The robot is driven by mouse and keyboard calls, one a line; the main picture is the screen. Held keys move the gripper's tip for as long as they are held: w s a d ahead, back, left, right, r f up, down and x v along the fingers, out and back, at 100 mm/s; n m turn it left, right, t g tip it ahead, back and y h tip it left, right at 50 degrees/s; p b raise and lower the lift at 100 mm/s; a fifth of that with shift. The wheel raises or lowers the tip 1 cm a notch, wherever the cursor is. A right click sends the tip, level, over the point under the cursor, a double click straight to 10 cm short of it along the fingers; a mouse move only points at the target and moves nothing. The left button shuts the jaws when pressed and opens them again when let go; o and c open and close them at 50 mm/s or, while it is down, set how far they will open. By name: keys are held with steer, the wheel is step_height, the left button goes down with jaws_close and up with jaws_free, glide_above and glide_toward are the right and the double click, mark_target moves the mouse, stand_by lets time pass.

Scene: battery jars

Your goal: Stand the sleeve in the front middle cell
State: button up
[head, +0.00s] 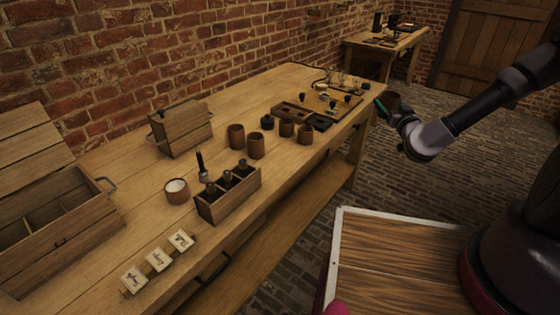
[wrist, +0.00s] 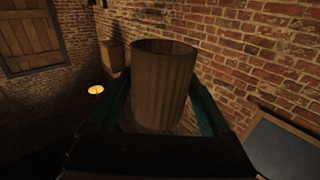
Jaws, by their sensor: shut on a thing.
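My gripper (head: 388,108) is held out past the right edge of the workbench, over the brick floor. It is shut on a brown ribbed sleeve (head: 393,99). In the wrist view the sleeve (wrist: 163,85) stands nearly upright between the two teal fingers, its open rim up and its lower end hidden by the gripper. Several brown round vessels (head: 256,146) stand in a cluster at the middle of the bench. An open wooden chest (head: 70,240) with divided compartments is at the left. I cannot tell which cell is the front middle one.
A narrow wooden rack (head: 238,202) holds several dark bottles. A white-filled cup (head: 177,191), a closed wooden box (head: 181,130), marked cards (head: 158,260) and a tray with small parts (head: 328,108) are also on the bench (head: 140,190). The air around my gripper is clear.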

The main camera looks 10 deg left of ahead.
steer(key=s+a+f+n+g+y, duration=0.1)
steer(key=s+a+n+g+y, duration=0.2)
steer(key=a, duration=0.8)
steer(key=s+a+f+n+g+y, duration=0.2)
steer(key=s+a, duration=0.6)
steer(key=a, duration=0.4)
steer(key=s+a+f+n+g+y, duration=0.2)
steer(key=s+a+n+g+y, duration=0.3)
steer(key=a, duration=0.6)
steer(key=shift+s+a+f+y, duration=0.15)
steer(key=shift+f+y, duration=0.05)
steer(key=shift+y, duration=0.1)
steer(key=shift+f, duration=4.8)
steer(key=shift+f, duration=0.15)
